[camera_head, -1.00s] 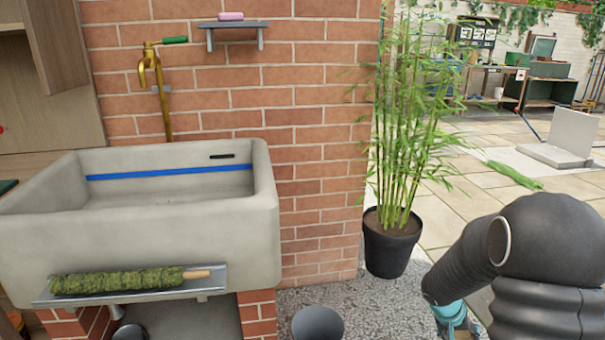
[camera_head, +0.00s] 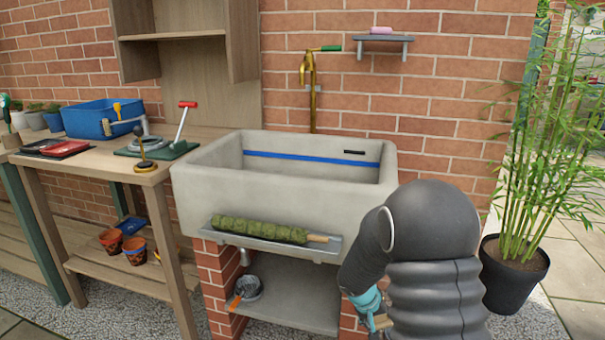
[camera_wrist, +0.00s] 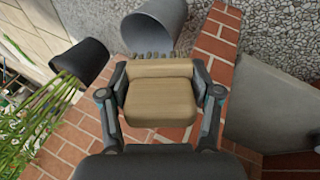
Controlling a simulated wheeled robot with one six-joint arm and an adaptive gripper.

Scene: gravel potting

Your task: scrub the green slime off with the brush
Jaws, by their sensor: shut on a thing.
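My gripper (camera_wrist: 160,98) is shut on a wooden block brush (camera_wrist: 160,82) in the wrist view. Its short grey bristles point away from me. In the head view my arm hides most of the gripper and brush, low at the right of the sink. The pale stone sink (camera_head: 184,203) has a blue line around its inner wall. No green slime is clear to see; the lower inside of the basin is partly hidden by its front wall. A green mossy roll (camera_head: 255,229) with a wooden end lies on the ledge (camera_head: 280,246) at the sink's front.
A wooden bench (camera_head: 120,174) with tools and a blue crate (camera_head: 88,119) stands left of the sink. A brass tap (camera_head: 312,85) rises behind it. A potted bamboo (camera_head: 515,262) stands at right. The wrist view shows a grey bucket (camera_wrist: 157,27) just beyond the brush.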

